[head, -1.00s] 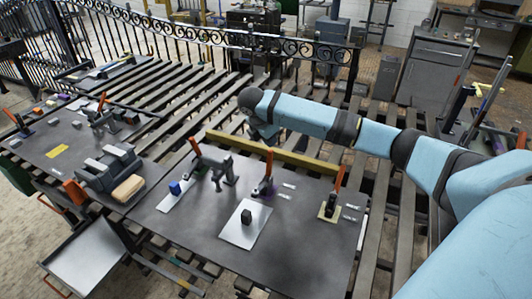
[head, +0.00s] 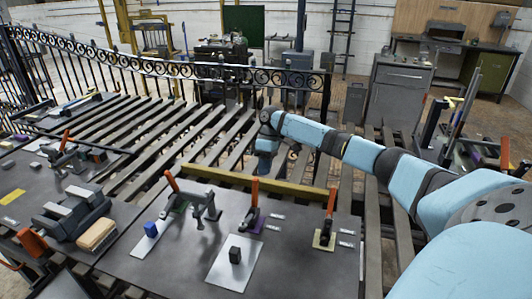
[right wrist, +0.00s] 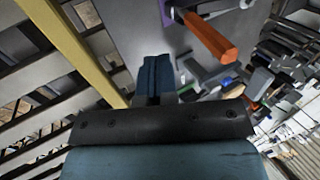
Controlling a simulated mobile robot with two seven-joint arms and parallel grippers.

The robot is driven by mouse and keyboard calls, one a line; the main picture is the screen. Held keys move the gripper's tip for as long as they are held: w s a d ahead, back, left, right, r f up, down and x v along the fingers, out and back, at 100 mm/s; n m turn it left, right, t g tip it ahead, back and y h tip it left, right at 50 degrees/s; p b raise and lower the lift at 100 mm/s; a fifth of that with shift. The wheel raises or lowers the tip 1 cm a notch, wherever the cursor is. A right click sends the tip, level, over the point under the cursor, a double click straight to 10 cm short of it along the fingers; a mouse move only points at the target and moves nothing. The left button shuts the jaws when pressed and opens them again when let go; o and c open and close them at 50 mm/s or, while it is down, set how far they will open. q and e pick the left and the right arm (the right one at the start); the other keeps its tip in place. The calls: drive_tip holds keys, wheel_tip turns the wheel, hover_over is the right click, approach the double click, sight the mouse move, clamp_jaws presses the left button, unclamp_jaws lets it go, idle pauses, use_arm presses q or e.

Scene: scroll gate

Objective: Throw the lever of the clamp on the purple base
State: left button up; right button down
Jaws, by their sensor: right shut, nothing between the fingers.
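The clamp on the purple base (head: 252,220) is the middle one of three on the front table. Its orange lever (head: 255,191) stands nearly upright. In the right wrist view the purple base (right wrist: 166,12) is at the top edge and the orange lever (right wrist: 210,38) points toward the lower right. My right gripper (head: 264,163) hangs beyond the clamp, near the yellow beam. It is shut and empty. In the right wrist view its fingers (right wrist: 155,72) are together, left of the lever and apart from it. My left gripper is not in view.
A black block (head: 235,255) on a pale plate and a blue block (head: 150,229) sit in front. A yellow beam (head: 285,191) runs behind.

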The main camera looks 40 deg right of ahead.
sight(255, 193)
drive_tip(key=shift+s+a+f+p, duration=0.2)
drive_tip(key=shift+s+a, duration=0.15)
drive_tip(key=shift+a, duration=0.35)
drive_tip(key=shift+s+a+f+p, duration=0.15)
drive_tip(key=shift+s+a, duration=0.2)
drive_tip(key=shift+a, duration=0.35)
drive_tip(key=shift+s+a+f+p, duration=0.1)
drive_tip(key=shift+s+a+p, duration=0.2)
drive_tip(key=shift+a, duration=0.4)
